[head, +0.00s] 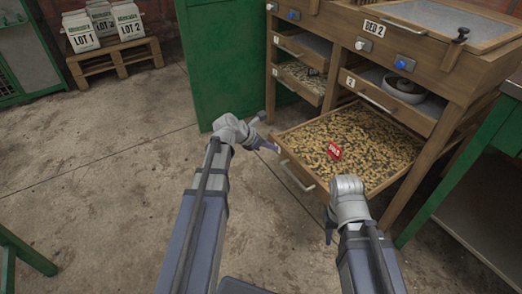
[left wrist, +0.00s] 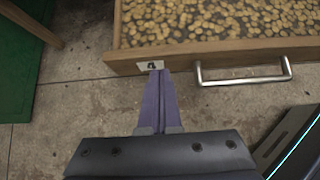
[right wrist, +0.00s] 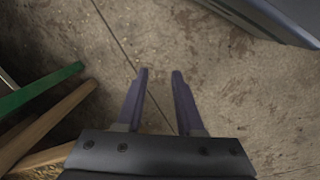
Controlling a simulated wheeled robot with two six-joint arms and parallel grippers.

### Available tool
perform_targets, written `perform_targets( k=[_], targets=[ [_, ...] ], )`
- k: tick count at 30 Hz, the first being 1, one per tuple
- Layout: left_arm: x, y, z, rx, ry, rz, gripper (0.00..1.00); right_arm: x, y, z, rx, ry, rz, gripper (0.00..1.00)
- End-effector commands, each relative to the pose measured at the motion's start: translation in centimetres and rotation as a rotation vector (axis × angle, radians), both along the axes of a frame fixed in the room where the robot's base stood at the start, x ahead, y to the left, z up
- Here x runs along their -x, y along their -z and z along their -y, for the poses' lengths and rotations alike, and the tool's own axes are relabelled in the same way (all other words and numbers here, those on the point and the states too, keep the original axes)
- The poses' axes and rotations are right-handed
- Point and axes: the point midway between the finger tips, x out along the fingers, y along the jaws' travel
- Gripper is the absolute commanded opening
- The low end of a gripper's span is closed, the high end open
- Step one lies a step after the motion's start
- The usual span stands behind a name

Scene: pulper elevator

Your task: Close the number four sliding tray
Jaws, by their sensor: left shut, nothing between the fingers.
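The number four tray (head: 345,150) is pulled far out of the wooden rack under BED 2 and is full of yellowish beans. In the left wrist view, the label "4" (left wrist: 151,65) is on its front board (left wrist: 225,55), beside a metal bar handle (left wrist: 243,76). My left gripper (head: 275,148) is shut and empty, with its tips at the front board just below the label, left of the handle. I cannot tell if they touch it. My right gripper (right wrist: 160,72) is open and empty above the floor, near the tray's front right corner.
A red "HOLD" marker (head: 334,151) stands in the beans. Above is tray 2 (head: 385,95) with a round grey object (head: 404,90). A green table (head: 470,170) stands at the right. A green panel (head: 225,60) is behind.

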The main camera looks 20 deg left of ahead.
Motion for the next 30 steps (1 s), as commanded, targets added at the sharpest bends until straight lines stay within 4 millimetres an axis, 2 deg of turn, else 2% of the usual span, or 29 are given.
perform_targets(
  k=[5,20,26,30],
  targets=[
    [-1.0,0.0,0.7,-0.001,0.001,0.0,0.0,0.0,0.0,0.0,0.0,0.0,0.0,0.36],
    [-1.3,0.0,1.0,-0.001,0.001,0.0,0.0,0.0,0.0,0.0,0.0,-0.001,0.0,0.36],
    [-3.3,0.0,2.4,-0.001,0.004,0.0,0.0,0.0,0.0,0.0,0.0,-0.001,0.0,0.36],
    [-6.0,0.0,4.5,-0.001,0.005,0.0,0.0,0.0,0.0,0.0,0.0,-0.001,0.0,0.36]
  ],
)
